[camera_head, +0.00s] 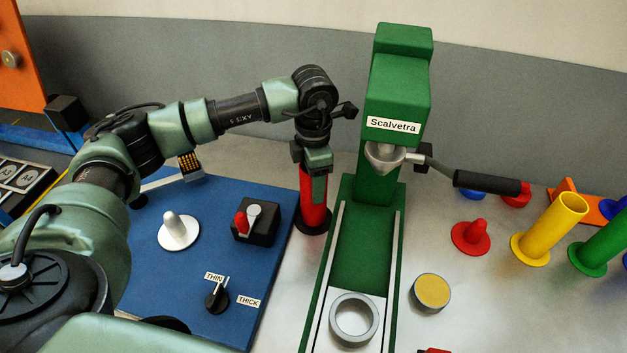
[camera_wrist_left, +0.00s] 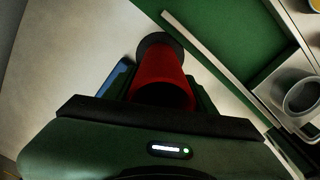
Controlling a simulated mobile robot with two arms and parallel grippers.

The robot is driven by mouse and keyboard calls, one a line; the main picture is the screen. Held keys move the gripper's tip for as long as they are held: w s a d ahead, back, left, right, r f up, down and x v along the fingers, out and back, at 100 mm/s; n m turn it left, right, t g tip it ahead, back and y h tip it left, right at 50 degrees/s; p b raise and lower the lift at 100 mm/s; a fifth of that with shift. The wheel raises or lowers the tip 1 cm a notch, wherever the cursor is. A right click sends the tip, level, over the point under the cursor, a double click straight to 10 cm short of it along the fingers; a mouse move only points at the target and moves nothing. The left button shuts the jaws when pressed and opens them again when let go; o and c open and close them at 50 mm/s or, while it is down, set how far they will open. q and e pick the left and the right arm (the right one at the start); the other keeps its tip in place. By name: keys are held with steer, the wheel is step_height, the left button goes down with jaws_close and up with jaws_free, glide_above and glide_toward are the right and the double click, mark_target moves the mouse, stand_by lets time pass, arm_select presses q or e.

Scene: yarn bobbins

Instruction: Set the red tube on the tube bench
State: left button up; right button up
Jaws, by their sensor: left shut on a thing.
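The red tube (camera_head: 312,208) is upright between the blue panel and the green machine, with a dark round piece at its lower end. My left gripper (camera_head: 318,185) is above it, pointing down, its fingers shut around the upper part. In the left wrist view the red tube (camera_wrist_left: 160,72) runs away from between the fingers. I cannot tell whether its lower end touches the surface. No part is clearly marked as the tube bench. A red peg on a round base (camera_head: 471,236) stands at the right, beside a yellow tube (camera_head: 553,230). My right gripper is not in view.
The green Scalvetra machine (camera_head: 395,85) stands close right of the tube; its black handle (camera_head: 487,183) sticks out right. The blue panel (camera_head: 190,260) at left carries a white peg and knobs. A yellow-topped disc (camera_head: 432,291) and green tube (camera_head: 600,245) are at right.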

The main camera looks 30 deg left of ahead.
arm_select(q)
steer(key=shift+f+b, duration=0.3)
steer(key=shift+b, duration=0.05)
steer(key=o, duration=1.4)
steer(key=shift+o, duration=0.2)
steer(key=shift+r, duration=0.15)
step_height(320, 180, up, 8)
steer(key=b, duration=0.2)
steer(key=shift+f, duration=0.2)
steer(key=shift+r, duration=0.1)
step_height(320, 180, up, 6)
steer(key=p, duration=0.3)
